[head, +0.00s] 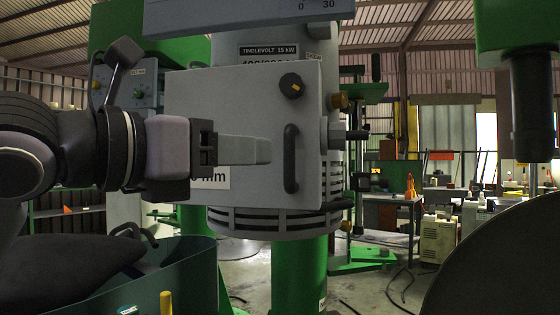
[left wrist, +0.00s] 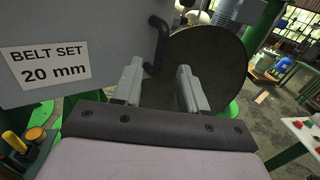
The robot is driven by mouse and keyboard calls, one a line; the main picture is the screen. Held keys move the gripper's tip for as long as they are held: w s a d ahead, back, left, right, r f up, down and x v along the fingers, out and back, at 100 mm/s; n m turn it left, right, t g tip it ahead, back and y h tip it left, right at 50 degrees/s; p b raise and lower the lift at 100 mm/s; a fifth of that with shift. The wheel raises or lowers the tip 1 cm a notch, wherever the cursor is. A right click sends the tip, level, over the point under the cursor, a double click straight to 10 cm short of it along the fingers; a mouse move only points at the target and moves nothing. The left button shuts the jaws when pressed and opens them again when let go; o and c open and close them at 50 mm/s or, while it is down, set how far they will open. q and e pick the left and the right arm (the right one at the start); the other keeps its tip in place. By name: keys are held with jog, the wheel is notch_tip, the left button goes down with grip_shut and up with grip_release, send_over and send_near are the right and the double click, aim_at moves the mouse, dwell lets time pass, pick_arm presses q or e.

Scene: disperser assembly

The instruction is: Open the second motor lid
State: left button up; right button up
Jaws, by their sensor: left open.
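The motor (head: 285,222) stands upright on a green column, with a flat grey lid (head: 240,95) on its front. The lid carries a black knob (head: 291,86) and, below it, a black vertical handle (head: 291,158). Whether the lid is fully closed I cannot tell. My left gripper (head: 264,150) is in front of the lid, its fingers pointing right at the handle. In the left wrist view the gripper (left wrist: 160,88) is open, with the handle (left wrist: 157,45) just beyond the fingertips, nearer the left finger. A "BELT SET 20 mm" label (left wrist: 44,64) is on the lid.
A large dark round disc (head: 505,262) fills the lower right and also shows behind the fingers in the left wrist view (left wrist: 210,62). A dark green bin (head: 185,275) stands low at left. A grey beam (head: 235,15) crosses above the lid.

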aim_at(285, 152)
pick_arm(q)
jog(key=p+x, duration=0.1)
jog(key=x, duration=0.6)
jog(key=shift+c, duration=0.2)
grip_shut()
